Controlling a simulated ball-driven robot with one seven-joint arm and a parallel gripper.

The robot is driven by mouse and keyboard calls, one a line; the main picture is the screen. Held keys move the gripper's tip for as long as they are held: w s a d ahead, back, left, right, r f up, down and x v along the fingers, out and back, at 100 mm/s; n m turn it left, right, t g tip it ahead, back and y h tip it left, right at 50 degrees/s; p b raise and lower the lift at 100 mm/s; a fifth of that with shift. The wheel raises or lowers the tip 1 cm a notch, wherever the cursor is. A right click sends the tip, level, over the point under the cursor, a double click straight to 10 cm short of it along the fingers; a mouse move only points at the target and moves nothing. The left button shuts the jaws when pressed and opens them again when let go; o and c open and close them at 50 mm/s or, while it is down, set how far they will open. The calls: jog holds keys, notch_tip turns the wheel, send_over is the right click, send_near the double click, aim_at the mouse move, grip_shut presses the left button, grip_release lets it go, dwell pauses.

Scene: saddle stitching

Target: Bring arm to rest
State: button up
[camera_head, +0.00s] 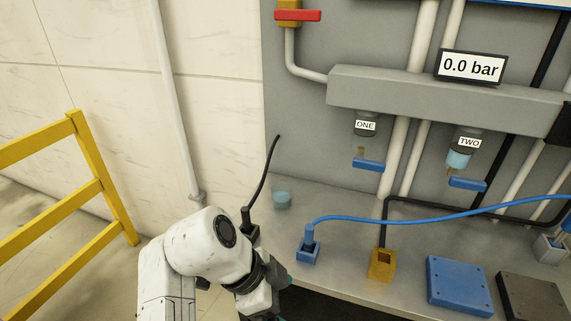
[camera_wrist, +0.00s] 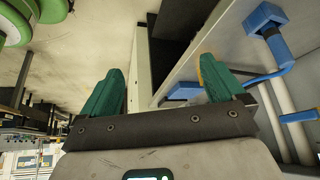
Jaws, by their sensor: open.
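My arm shows at the lower middle of the head view, folded low in front of the metal bench (camera_head: 335,215). My gripper (camera_wrist: 160,90) shows in the wrist view with its two green fingers spread wide apart. Nothing is between the fingers. In the head view the gripper end is mostly hidden by my own arm links at the bench's front edge.
A yellow railing (camera_head: 105,190) stands at the left. On the bench are a blue socket with a plug (camera_head: 308,252), a yellow block (camera_head: 382,265), a blue box (camera_head: 459,284) and a dark box (camera_head: 533,297). A grey manifold (camera_head: 400,92) with a "0.0 bar" display (camera_head: 471,67) hangs above.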

jog(key=s+d+f+n+t, duration=0.1)
jog(key=d+f+n, duration=0.3)
jog(key=d, duration=1.1)
jog(key=s+d+f+n, duration=0.1)
jog(key=d+f+n, duration=0.3)
jog(key=d, duration=1)
jog(key=s+d+f+n+y, duration=0.2)
jog(key=s+d+f+n, duration=0.3)
jog(key=s, duration=0.4)
jog(key=s+a+f+n+y, duration=0.1)
jog(key=s+a+f, duration=0.1)
jog(key=s, duration=0.4)
jog(key=s+a+f+n+y, duration=0.2)
jog(key=s+a, duration=0.1)
jog(key=s, duration=0.2)
jog(key=shift+s+a+f+g, duration=0.15)
jog(key=shift+s+f+g, duration=0.15)
jog(key=shift+s, duration=0.1)
